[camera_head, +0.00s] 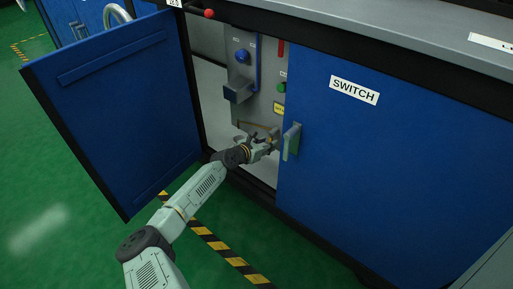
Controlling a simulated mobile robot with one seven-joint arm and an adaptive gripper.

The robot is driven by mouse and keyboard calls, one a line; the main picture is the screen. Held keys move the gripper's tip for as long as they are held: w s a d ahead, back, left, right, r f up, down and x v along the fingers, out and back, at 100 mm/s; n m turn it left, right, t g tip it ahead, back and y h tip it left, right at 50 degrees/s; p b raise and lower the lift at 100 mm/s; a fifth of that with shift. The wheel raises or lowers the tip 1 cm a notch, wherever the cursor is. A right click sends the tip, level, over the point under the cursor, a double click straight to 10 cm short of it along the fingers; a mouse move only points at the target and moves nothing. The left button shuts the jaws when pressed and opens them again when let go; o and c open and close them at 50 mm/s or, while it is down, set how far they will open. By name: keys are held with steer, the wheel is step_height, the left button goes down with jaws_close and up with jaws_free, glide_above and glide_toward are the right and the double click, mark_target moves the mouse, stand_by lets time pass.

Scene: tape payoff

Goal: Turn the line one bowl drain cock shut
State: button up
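An open cabinet bay shows a grey panel (239,107) with small fittings on it. A thin brass-coloured part (256,125) crosses the lower panel just above my gripper; I cannot tell whether it is the drain cock. No bowl can be made out with certainty, and the labels are too small to read. My gripper (268,137) is at the mouth of the bay, in front of the panel's lower end and just left of the grey door handle. Its fingers look spread, but they are small and overlap the fittings, so their state and any contact are unclear.
A blue door (120,100) stands open at left. A closed blue door marked SWITCH (400,165) has a protruding handle (291,142) close to my gripper. A blue round fitting (243,57), a grey box (238,91) and a green button (282,87) are above. A grey worktop (400,30) overhangs.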

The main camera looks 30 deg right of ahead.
steer(key=v, duration=1)
steer(key=shift+a, duration=0.15)
